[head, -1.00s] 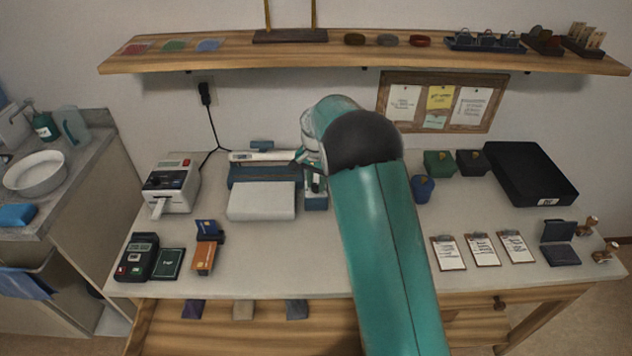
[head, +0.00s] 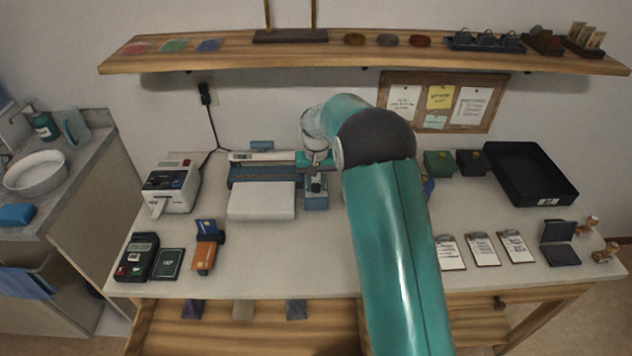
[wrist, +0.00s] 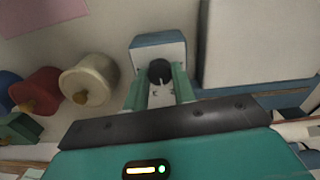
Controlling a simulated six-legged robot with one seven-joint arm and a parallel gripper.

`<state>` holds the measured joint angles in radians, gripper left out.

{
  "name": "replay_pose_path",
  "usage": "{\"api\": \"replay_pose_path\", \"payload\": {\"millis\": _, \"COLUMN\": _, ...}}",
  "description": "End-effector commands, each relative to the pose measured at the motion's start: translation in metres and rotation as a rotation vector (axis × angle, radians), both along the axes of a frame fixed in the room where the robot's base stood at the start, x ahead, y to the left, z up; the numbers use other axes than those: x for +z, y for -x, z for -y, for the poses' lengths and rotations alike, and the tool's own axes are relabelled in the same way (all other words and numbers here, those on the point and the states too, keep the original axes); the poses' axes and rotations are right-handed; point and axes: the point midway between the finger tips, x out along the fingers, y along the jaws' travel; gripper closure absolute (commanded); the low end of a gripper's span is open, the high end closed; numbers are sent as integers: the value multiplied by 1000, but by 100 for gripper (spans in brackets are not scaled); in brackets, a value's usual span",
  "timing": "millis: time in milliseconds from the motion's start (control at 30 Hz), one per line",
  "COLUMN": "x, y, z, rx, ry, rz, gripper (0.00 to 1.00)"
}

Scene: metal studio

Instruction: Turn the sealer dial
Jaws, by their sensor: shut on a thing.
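The sealer (head: 262,201) lies on the worktable left of my arm, a blue and white machine with a pale front plate. Its small blue and white dial block (head: 316,202) is at its right end. In the wrist view the block's top (wrist: 158,48) carries the black round dial (wrist: 159,70), with pale markings beside it. My gripper (wrist: 160,80) has its two teal fingers on either side of the dial, shut on it. In the head view my gripper (head: 316,184) stands over the block, and the dial is hidden there.
A label printer (head: 170,187) and a card reader (head: 138,257) stand on the left. A black tray (head: 531,174) and several clipboards (head: 482,250) are on the right. A wooden shelf (head: 300,50) runs above. Several spools, one cream (wrist: 92,78), lie left in the wrist view.

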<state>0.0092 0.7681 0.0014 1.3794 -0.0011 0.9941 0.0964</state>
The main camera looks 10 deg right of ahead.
Motion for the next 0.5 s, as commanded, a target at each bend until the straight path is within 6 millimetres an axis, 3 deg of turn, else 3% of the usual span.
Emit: {"api": "replay_pose_path", "payload": {"millis": 500, "x": 1, "y": 0, "z": 0, "rx": 490, "ry": -1, "rz": 1, "gripper": 97}}
